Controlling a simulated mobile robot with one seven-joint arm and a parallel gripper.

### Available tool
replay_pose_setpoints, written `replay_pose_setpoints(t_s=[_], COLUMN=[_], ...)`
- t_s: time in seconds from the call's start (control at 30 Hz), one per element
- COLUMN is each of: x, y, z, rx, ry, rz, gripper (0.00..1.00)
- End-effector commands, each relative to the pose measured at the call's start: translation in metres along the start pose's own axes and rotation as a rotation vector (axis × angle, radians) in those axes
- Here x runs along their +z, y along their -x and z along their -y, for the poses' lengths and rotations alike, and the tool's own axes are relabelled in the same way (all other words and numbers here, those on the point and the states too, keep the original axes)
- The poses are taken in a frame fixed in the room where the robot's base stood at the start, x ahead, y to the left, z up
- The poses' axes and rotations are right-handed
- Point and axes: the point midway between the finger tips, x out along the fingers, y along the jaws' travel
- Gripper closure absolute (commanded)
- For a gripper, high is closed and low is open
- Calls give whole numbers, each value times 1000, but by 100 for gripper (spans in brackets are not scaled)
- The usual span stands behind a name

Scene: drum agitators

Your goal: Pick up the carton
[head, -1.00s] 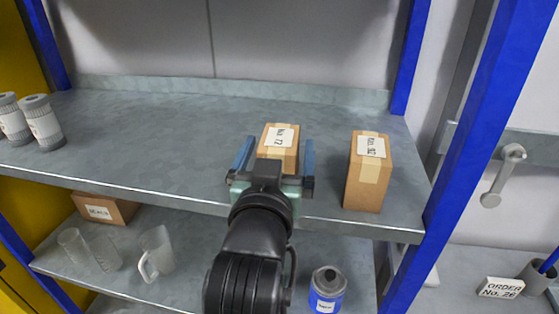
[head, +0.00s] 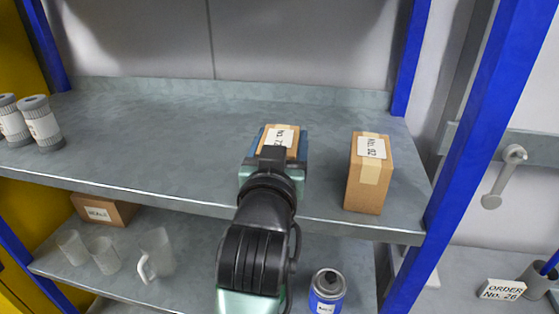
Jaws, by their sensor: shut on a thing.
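A brown carton (head: 290,131) with a white label stands on the upper grey shelf; the label is partly hidden by my gripper. My gripper (head: 279,143) is shut on this carton, with a blue finger close against each side. The lower part of the carton is hidden behind my gripper and wrist, so I cannot tell whether it touches the shelf. A second, taller brown carton (head: 369,178) with a label and pale tape stands on the same shelf, to the right and apart from my gripper.
Grey-lidded canisters (head: 42,124) stand at the shelf's left end. The upper shelf (head: 150,135) is clear between them and my gripper. A blue post (head: 455,160) rises at the right. Below are a carton (head: 105,210), clear vessels (head: 157,253) and a blue can (head: 327,291).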

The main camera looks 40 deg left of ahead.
Motion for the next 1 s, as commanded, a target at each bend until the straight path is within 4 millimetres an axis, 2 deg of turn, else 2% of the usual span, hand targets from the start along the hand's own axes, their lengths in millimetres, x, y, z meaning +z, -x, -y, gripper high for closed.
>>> replay_pose_setpoints(t_s=[0.03,0.07,0.1,0.47,0.57,1.0], x=[0,0,-1,-8,-18,-86], y=[0,0,0,0,0,0], z=[0,0,0,0,0,0], rx=[0,0,0,0,1,0], ry=[0,0,0,0,0,0], rz=[1,1,-2,-4,-6,-5], gripper=[92,97,98,98,98,98])
